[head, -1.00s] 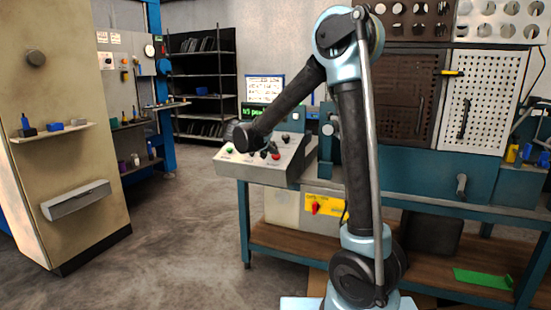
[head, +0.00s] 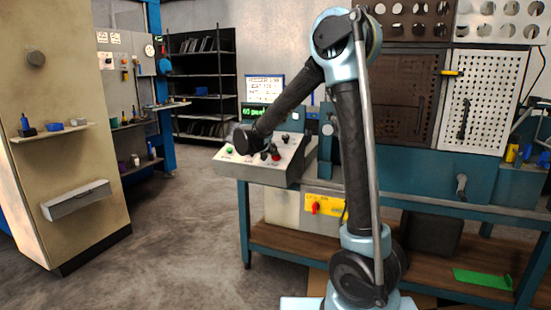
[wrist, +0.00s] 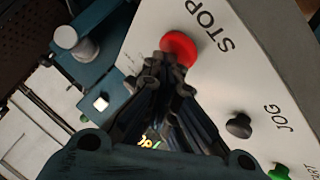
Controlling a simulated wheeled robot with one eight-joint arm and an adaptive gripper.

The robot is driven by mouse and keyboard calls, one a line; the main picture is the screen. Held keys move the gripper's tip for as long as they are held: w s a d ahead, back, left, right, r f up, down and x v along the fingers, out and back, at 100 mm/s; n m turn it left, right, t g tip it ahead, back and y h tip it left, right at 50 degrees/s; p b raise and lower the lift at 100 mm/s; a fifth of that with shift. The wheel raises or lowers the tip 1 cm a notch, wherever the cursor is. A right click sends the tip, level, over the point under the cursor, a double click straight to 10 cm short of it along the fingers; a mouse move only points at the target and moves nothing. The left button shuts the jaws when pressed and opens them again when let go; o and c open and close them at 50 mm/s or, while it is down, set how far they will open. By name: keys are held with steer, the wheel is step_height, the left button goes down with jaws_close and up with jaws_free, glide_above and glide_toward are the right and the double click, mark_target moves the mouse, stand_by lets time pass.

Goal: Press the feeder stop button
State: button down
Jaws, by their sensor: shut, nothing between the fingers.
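The red stop button (wrist: 180,46), round and domed, sits beside the printed word STOP on the pale control panel (wrist: 205,100) in the wrist view. In the head view the small red button (head: 276,157) is at the right part of the panel's sloped top (head: 235,167). My gripper (wrist: 163,76) is shut and empty, its dark fingertips at the button's lower edge in the picture. They overlap its edge; I cannot tell whether they touch it. In the head view my gripper (head: 268,153) is small and dark, just left of the red button.
A black JOG button (wrist: 239,125) and a green START button (wrist: 279,172) lie on the same panel. A green-lit display (head: 254,111) stands behind it. A yellow plate with a red switch (head: 315,208) is below. A teal machine (head: 420,180) fills the right.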

steer(key=shift+r, duration=0.1)
steer(key=shift+s+a+r, duration=0.1)
steer(key=shift+s+r, duration=0.2)
steer(key=shift+r, duration=0.55)
steer(key=shift+s+a+r, duration=0.1)
steer(key=shift+s+r, duration=0.15)
steer(key=shift+r, duration=0.55)
steer(key=shift+s+a+r, duration=0.1)
steer(key=shift+s+r, duration=0.1)
steer(key=shift+r, duration=0.6)
steer(key=shift+s+a+r, duration=0.1)
steer(key=shift+s+r, duration=0.15)
steer(key=shift+r, duration=0.55)
steer(key=shift+d, duration=0.1)
